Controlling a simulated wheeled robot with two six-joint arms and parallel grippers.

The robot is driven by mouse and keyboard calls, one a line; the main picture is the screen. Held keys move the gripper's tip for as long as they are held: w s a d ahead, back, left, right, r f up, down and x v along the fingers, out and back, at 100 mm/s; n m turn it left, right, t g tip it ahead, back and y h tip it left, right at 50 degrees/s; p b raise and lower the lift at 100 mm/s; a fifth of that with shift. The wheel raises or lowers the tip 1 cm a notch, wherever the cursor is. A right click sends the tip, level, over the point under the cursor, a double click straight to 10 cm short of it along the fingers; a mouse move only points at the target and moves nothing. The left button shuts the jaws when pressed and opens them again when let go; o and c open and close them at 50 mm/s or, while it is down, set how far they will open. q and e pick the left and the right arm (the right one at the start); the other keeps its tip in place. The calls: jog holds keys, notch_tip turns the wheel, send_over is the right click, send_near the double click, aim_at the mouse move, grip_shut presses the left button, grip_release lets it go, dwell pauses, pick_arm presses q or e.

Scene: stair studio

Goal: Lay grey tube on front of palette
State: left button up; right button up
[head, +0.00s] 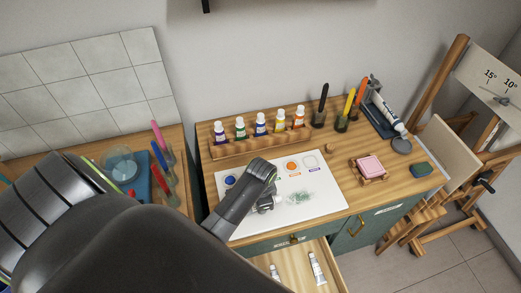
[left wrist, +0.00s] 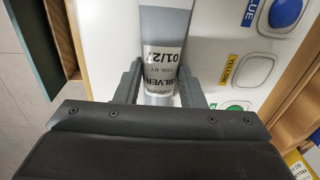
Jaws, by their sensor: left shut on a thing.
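The grey tube (left wrist: 163,45), labelled SILVER, is between the two fingers of my left gripper (left wrist: 158,85) in the left wrist view. The gripper is shut on it. In the head view my left gripper (head: 266,204) is over the front left part of the white palette (head: 325,190), and the arm hides most of the tube. I cannot tell whether the tube touches the palette. My right gripper is not in view.
A wooden rack (head: 258,144) of paint bottles stands behind the palette. An open drawer (head: 296,262) with tubes is below the front edge. An easel (head: 445,65) stands far right.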

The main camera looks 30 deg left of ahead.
pick_arm(q)
jog(key=o, duration=1)
jog(key=shift+f, duration=0.1)
notch_tip(320, 180, up, 12)
jog(key=shift+s+d, duration=0.25)
jog(key=shift+s, duration=0.05)
